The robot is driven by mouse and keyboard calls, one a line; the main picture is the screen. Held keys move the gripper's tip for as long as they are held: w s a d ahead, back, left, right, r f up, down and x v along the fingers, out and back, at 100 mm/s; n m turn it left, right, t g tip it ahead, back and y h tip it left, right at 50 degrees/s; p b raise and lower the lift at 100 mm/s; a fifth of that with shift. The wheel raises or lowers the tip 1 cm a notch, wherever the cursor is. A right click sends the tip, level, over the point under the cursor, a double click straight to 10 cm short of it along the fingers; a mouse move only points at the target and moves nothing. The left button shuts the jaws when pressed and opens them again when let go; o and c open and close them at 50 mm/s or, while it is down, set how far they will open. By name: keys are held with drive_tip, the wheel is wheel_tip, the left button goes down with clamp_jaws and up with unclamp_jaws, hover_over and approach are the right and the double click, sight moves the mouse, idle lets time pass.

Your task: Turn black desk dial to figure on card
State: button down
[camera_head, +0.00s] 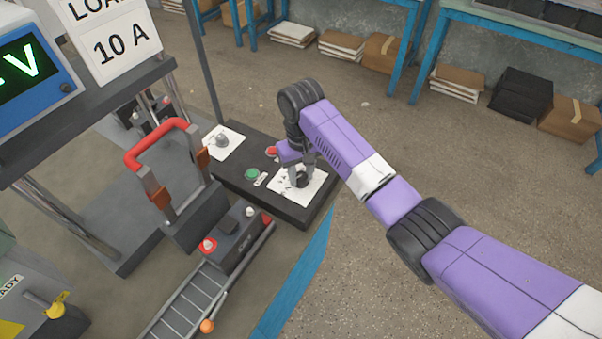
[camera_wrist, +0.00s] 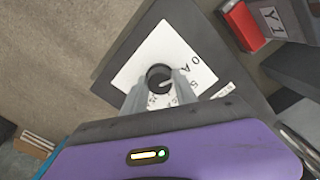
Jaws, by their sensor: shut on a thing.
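The black desk dial (camera_wrist: 158,75) sits on a white scale plate (camera_wrist: 136,72) with printed figures, part of which my fingers cover. In the head view the dial (camera_head: 301,181) is at the right end of the dark desk panel (camera_head: 262,203). My gripper (camera_head: 304,172) reaches down from above and is shut on the dial. In the wrist view the two grey fingers of my gripper (camera_wrist: 158,88) stand on either side of it. The card (camera_head: 121,42) reads "LOAD 10 A", with its top cut off. Which figure the dial points to cannot be told.
On the panel are a green button (camera_head: 252,174), a red button (camera_head: 271,151) and a grey knob (camera_head: 222,140) on another white plate. A red-handled lever (camera_head: 157,142) stands close left. A blue display (camera_head: 32,68) shows "-V" beside the card. Open floor lies right of the panel.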

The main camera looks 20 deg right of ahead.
drive_tip(key=shift+r+m+p, duration=0.2)
drive_tip(key=shift+m+p, duration=0.3)
drive_tip(key=shift+p, duration=0.3)
drive_tip(key=shift+m+p, duration=1.2)
drive_tip(key=m+p, duration=0.3)
drive_tip(key=m, duration=0.2)
drive_tip(key=m+p, duration=0.1)
drive_tip(key=m, duration=0.4)
drive_tip(key=shift+w+p, duration=0.1)
drive_tip(key=shift+p, duration=0.3)
drive_tip(key=shift+f+m+p, duration=0.1)
drive_tip(key=shift+m+p, duration=0.25)
drive_tip(key=shift+m, duration=1.85)
drive_tip(key=shift+d, duration=0.1)
drive_tip(key=c, duration=1)
unclamp_jaws()
